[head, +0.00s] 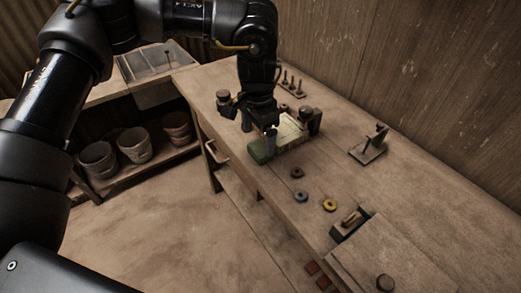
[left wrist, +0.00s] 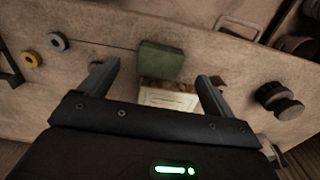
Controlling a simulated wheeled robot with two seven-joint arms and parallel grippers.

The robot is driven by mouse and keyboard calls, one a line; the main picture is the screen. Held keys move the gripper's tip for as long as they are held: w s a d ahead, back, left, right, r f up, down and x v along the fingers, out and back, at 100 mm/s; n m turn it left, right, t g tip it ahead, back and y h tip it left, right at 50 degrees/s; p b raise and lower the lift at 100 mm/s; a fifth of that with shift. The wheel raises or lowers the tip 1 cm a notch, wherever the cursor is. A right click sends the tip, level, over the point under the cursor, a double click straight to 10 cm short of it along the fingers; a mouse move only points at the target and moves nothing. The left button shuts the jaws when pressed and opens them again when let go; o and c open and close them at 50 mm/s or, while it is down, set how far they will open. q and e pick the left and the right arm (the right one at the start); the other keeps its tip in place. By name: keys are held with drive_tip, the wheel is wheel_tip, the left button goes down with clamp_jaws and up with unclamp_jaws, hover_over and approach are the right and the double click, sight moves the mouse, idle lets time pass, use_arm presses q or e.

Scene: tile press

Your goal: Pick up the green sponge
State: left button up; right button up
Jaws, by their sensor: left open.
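The green sponge (head: 261,152) lies on the wooden workbench (head: 330,165) near its front edge, partly hidden in the head view by my left gripper. In the left wrist view the sponge (left wrist: 160,61) is a dark green block just beyond the fingertips, a little left of the middle between them. My left gripper (head: 259,132) is open and points down over the sponge and the pale box beside it; its two fingers (left wrist: 155,75) show apart with nothing held. My right gripper is not in view.
A pale box (left wrist: 168,97) stands right beside the sponge. Washers, one yellow (head: 330,205), lie on the bench to the right. A dark round knob (left wrist: 278,101) is near one finger. A stand (head: 369,146) sits further back. Buckets (head: 134,145) stand on a shelf at left.

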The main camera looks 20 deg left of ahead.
sight(258, 149)
use_arm(q)
drive_tip(key=shift+f, duration=0.3)
drive_tip(key=shift+s+a+f, duration=0.1)
drive_tip(key=shift+f, duration=0.05)
drive_tip(key=shift+f+p, duration=0.3)
drive_tip(key=shift+f, duration=0.05)
drive_tip(key=f, duration=0.1)
drive_tip(key=f+p, duration=0.1)
drive_tip(key=f, duration=0.1)
drive_tip(key=shift+w+f, duration=0.2)
drive_tip(key=shift+f, duration=0.45)
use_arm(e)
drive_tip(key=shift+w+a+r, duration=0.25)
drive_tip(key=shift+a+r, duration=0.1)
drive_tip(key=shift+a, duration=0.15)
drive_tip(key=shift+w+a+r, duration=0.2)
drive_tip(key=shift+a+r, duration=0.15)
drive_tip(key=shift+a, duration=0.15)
